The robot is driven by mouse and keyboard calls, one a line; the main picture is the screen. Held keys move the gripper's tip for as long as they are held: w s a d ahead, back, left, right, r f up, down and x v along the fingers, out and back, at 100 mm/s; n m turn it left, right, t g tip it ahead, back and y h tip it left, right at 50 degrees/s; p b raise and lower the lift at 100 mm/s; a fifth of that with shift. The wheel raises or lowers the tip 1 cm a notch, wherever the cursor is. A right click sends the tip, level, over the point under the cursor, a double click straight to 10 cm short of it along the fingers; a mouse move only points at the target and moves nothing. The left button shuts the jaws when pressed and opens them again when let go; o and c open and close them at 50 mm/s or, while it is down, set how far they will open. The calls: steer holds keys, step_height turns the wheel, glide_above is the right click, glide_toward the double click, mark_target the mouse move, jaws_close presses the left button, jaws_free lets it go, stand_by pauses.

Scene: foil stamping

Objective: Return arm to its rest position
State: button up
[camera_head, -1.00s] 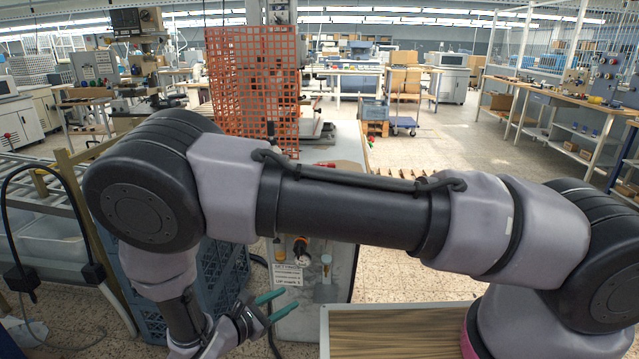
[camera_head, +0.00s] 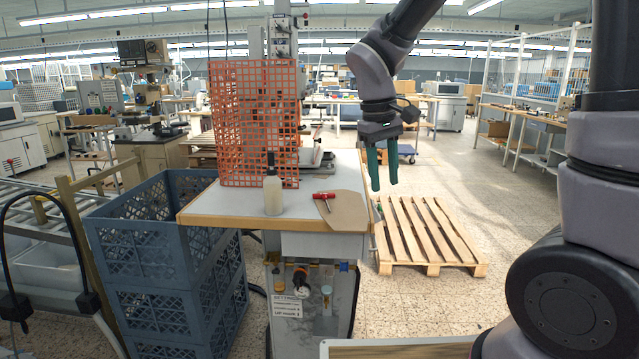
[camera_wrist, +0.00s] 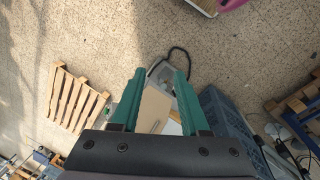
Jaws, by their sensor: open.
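My gripper (camera_head: 383,168) hangs from my raised arm at the upper right of centre in the head view, with its two green fingers pointing down. It is open and empty, in the air to the right of the foil stamping machine's table. In the wrist view the green fingers (camera_wrist: 158,100) stand apart with nothing held between them. Beyond them the table and a brown sheet show far below. My arm's lower links fill the right side of the head view.
The worktable (camera_head: 230,205) carries an orange mesh guard (camera_head: 254,120), a bottle (camera_head: 273,190), a red-handled tool (camera_head: 324,197) and a brown sheet (camera_head: 345,212). Stacked blue crates (camera_head: 140,265) stand left of it. A wooden pallet (camera_head: 425,232) lies right. The floor farther right is clear.

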steer(key=s+d+r+m+t+y, duration=0.3)
steer(key=s+d+r+m+t, duration=0.3)
steer(key=s+d+r+m, duration=0.3)
step_height(320, 180, up, 4)
steer(key=shift+s+d+r+t+y, duration=0.1)
steer(key=shift+s+d+t+y, duration=0.25)
steer(key=shift+d, duration=0.85)
steer(key=shift+w, duration=0.1)
stand_by(0.7)
